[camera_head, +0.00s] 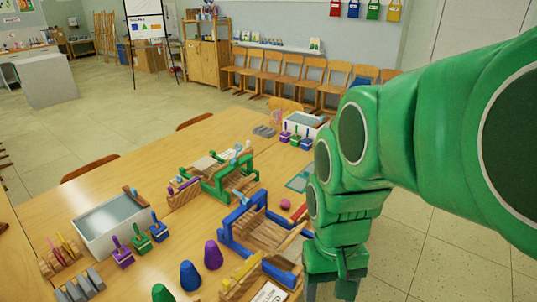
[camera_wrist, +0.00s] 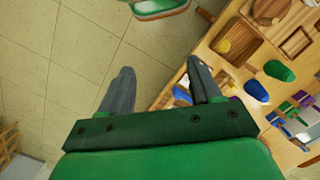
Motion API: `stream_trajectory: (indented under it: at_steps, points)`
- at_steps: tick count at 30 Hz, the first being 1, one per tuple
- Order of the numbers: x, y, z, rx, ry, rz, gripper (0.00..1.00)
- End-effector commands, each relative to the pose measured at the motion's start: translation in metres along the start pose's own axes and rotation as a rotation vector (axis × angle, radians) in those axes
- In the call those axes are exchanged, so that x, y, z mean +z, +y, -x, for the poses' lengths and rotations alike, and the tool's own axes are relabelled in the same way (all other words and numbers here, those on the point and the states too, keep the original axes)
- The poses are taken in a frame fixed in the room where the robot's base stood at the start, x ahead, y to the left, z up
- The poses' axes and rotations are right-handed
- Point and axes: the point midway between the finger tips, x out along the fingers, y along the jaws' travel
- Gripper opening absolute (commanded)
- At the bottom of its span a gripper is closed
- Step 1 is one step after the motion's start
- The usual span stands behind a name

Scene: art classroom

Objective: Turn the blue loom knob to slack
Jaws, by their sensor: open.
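The blue loom (camera_head: 230,221) stands on the wooden table in the head view, left of my gripper. It has a blue frame with wooden slats inside. I cannot make out its knob clearly; my arm and the loom's frame may hide it. My gripper (camera_head: 328,290) points down near the table's right side, its fingertips cut off by the lower edge. In the wrist view my gripper (camera_wrist: 160,68) is open and empty, with floor tiles between the fingers. A blue part (camera_wrist: 181,92), perhaps of the loom, shows partly behind the right finger.
A green loom (camera_head: 215,178) stands beyond the blue one. Purple (camera_head: 213,255), blue (camera_head: 190,275) and green (camera_head: 163,293) cones stand left of it. A water tray (camera_head: 112,222) with brushes is farther left. A wooden tray (camera_wrist: 240,40) shows in the wrist view. Open floor lies right of the table.

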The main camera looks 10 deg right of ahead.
Motion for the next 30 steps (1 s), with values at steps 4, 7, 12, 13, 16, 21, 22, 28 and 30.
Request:
stream_trajectory:
  at_steps: [4, 7, 12, 13, 16, 21, 22, 28, 30]
  points:
    - [-0.036, -0.001, 0.004, -0.006, 0.006, -0.034, 0.66]
    - [-0.060, 0.000, 0.007, -0.009, 0.018, -0.059, 0.66]
    - [-0.101, 0.002, 0.007, -0.018, 0.030, -0.104, 0.66]
    - [-0.108, 0.002, 0.007, -0.020, 0.034, -0.113, 0.66]
    - [-0.132, 0.004, 0.005, -0.025, 0.038, -0.142, 0.66]
    - [-0.173, 0.009, 0.001, -0.034, 0.048, -0.194, 0.66]
    - [-0.180, 0.010, 0.000, -0.036, 0.052, -0.205, 0.66]
    - [-0.228, 0.018, -0.010, -0.049, 0.065, -0.274, 0.66]
    - [-0.245, 0.022, -0.015, -0.053, 0.070, -0.299, 0.66]
